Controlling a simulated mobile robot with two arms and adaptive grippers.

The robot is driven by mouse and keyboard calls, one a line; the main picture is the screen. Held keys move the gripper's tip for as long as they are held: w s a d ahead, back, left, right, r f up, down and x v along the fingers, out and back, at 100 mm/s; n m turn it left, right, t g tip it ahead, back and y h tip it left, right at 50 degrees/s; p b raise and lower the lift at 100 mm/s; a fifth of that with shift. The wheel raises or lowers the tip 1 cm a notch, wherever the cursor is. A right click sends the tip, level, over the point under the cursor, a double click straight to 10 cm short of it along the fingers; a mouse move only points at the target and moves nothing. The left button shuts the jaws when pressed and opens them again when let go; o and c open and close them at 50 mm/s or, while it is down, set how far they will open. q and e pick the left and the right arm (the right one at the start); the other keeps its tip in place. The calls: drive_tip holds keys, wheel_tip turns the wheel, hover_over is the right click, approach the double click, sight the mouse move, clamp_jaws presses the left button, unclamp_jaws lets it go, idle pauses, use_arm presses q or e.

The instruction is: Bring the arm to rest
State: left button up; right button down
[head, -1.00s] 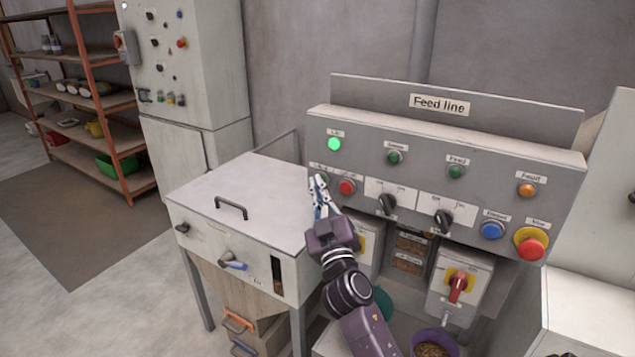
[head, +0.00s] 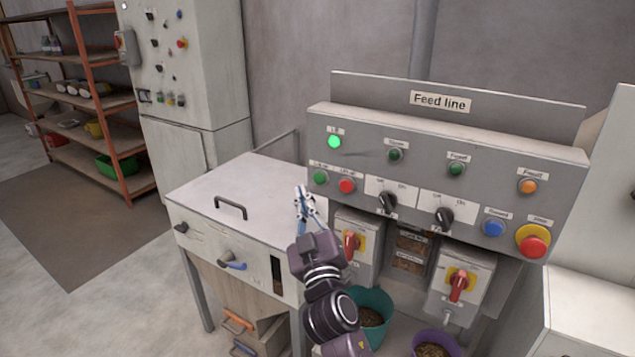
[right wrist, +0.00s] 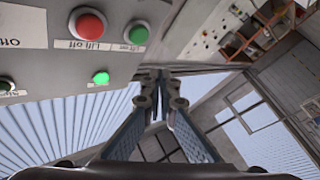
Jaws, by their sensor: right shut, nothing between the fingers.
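My right gripper (head: 305,205) is shut and empty in the head view, in front of the left end of the Feed line panel (head: 450,155) and over the right side of the grey cabinet top. In the right wrist view its fingers (right wrist: 160,85) are together with nothing between them. The green lift-on button (head: 320,178) and red lift-off button (head: 346,186) are just right of the gripper, apart from it. The green lamp (head: 334,142) above them is lit. My left gripper is out of view.
The grey cabinet (head: 240,200) with a top handle stands close by on the left. Red-handled switches (head: 459,286) sit under the panel, above a teal bucket (head: 375,305) and a purple bucket (head: 435,343) holding pellets. Orange-framed shelves (head: 95,110) stand at the far left.

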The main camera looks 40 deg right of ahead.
drive_tip(key=shift+s+a, duration=0.15)
drive_tip(key=shift+a, duration=0.2)
drive_tip(key=shift+f, duration=0.1)
drive_tip(key=w+a+f+n+g+y, duration=0.1)
drive_tip(key=a+f+g+y, duration=0.25)
drive_tip(key=f, duration=1.45)
drive_tip(key=a+f+n+g+y, duration=0.1)
drive_tip(key=a+f+g+y, duration=0.2)
drive_tip(key=f, duration=1.4)
drive_tip(key=s+a+f+g+y, duration=0.1)
drive_tip(key=s+a+f+g, duration=0.15)
drive_tip(key=s+f, duration=0.6)
drive_tip(key=s+a+f+g+y, duration=0.1)
drive_tip(key=s+a+f, duration=0.25)
drive_tip(key=f, duration=0.95)
drive_tip(key=s+f+g, duration=0.3)
drive_tip(key=s+f, duration=0.3)
drive_tip(key=s, duration=0.7)
drive_tip(key=s+f+g, duration=0.2)
drive_tip(key=s+f, duration=0.5)
drive_tip(key=s, duration=0.6)
drive_tip(key=s+f+g, duration=0.3)
drive_tip(key=s+f, duration=0.3)
drive_tip(key=s, duration=0.7)
drive_tip(key=shift+d+f+g, duration=0.2)
drive_tip(key=shift+f+g, duration=0.05)
drive_tip(key=shift+g, duration=0.05)
